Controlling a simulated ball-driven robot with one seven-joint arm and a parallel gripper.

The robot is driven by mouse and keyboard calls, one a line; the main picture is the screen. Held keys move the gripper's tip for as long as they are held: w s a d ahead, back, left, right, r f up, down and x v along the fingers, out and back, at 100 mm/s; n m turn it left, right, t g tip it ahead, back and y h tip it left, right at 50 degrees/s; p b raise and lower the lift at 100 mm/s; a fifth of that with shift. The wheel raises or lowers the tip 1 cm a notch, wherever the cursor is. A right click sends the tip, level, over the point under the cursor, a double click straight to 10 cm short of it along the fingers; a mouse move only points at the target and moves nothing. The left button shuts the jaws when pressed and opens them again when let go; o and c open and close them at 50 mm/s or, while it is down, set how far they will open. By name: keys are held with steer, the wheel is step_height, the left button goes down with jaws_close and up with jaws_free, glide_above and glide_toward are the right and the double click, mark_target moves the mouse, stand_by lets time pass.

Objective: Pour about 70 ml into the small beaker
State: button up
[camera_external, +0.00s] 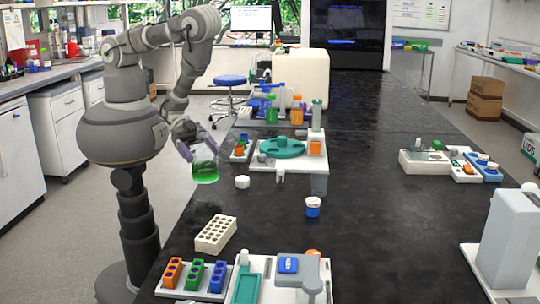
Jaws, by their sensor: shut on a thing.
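My gripper (186,146) is shut on a clear glass beaker (205,167) with green liquid in its lower part. The beaker looks roughly upright and is held near the left edge of the black bench. A round white cap or small dish (242,182) lies on the bench just right of the held beaker. I cannot make out a separate small beaker. Volume marks on the glass are too small to read.
A white station with a green disc (283,148) stands right of the beaker. A white tube rack (216,234), a blue-and-white jar (313,207) and coloured racks (194,274) stand nearer. The black bench (400,230) is clear at the middle right.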

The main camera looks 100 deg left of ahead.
steer(key=w+a+r+n+t+y+b, duration=0.25)
steer(key=w+a+n+y+b, duration=0.2)
steer(key=w+a, duration=0.5)
steer(key=w+a+r+n+t+y+b, duration=0.25)
steer(key=w+a+n+y+b, duration=0.2)
steer(key=w+a, duration=0.5)
steer(key=w+d+y, duration=0.1)
steer(key=w+d, duration=1)
steer(key=d, duration=0.3)
steer(key=d+f+p, duration=0.1)
steer(key=d+f, duration=0.3)
steer(key=d, duration=1)
steer(key=shift+w+g+h, duration=0.3)
steer(key=shift+g, duration=0.1)
steer(key=shift+r, duration=0.15)
